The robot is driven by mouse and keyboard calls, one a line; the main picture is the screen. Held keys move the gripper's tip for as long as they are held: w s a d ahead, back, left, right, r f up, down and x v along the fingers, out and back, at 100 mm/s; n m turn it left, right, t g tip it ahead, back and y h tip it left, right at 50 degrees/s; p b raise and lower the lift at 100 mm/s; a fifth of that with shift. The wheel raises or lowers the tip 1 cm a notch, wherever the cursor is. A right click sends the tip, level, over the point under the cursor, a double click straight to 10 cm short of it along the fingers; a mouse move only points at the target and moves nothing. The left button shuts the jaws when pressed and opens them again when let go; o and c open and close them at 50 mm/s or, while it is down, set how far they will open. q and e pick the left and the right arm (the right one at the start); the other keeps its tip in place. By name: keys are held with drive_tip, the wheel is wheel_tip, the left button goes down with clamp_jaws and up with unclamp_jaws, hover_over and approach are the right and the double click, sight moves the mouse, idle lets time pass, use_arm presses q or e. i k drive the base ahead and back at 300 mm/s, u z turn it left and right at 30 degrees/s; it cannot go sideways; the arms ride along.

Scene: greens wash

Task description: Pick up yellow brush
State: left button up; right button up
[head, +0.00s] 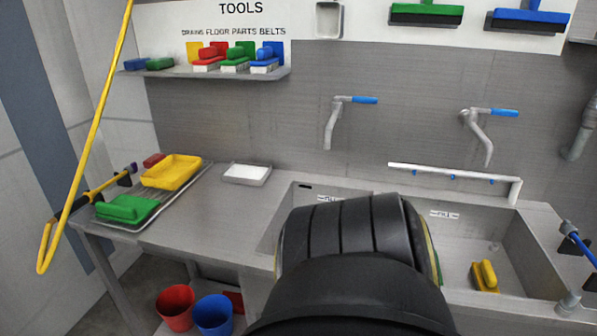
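The yellow brush (485,277) lies in the right sink basin (516,262), near the front. Its upright yellow handle part shows above a yellow base. It stands clear of the basin walls as far as I can see. A large dark link of one of my arms fills the lower middle of the head view and covers the left basin and part of the divider. No gripper fingers of mine show, so I cannot see how either gripper stands relative to the brush.
Two taps (335,122) (478,137) hang over the basins. A white pipe (455,173) runs behind the right basin. Red (175,307) and blue (212,314) buckets stand below.

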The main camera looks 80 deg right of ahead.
sight(484, 277)
drive_tip(key=z, duration=2.1)
